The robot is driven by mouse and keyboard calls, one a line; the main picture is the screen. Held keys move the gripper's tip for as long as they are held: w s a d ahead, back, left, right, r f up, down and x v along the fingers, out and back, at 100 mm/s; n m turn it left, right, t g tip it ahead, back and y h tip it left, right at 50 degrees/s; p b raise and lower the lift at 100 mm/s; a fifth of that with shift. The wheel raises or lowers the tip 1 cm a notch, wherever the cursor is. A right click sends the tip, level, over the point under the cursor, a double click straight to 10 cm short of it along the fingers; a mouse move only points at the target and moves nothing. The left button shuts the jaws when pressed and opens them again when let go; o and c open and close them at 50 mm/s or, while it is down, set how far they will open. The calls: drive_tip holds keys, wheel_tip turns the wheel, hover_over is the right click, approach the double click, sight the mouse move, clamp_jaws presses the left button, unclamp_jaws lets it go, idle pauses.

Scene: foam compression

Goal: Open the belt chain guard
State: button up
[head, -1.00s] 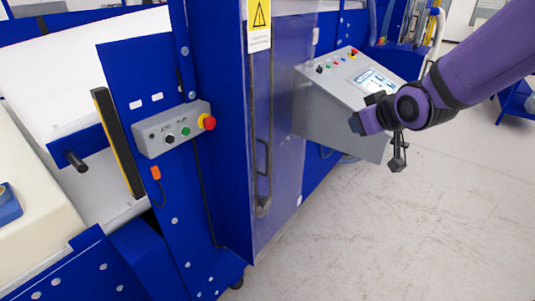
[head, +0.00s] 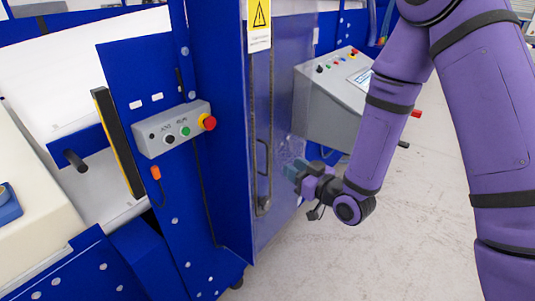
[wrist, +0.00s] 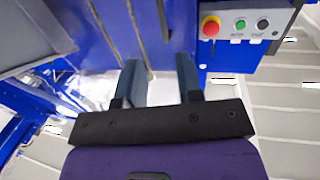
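The belt chain guard (head: 285,120) is a tall clear panel on the blue machine, with a yellow warning sign at its top. It stands shut as far as I can see. Its dark upright handle (head: 264,160) is on the panel's left part, with dark chain lines behind. My gripper (head: 293,170) is to the right of the handle, apart from it and pointing at the panel. In the wrist view, the two blue-grey fingers of my gripper (wrist: 158,65) are spread with nothing between them. Dark upright lines show past the fingertips; I cannot tell which is the handle.
A grey control box (head: 175,128) with a red stop knob is on the blue post left of the guard; it also shows in the wrist view (wrist: 245,25). A sloped grey console (head: 330,105) stands right of the guard, behind my arm. The floor (head: 320,260) in front is clear.

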hover_over(267, 173)
drive_tip(key=shift+w+f, duration=0.15)
drive_tip(key=shift+w, duration=0.1)
idle(0.4)
clamp_jaws()
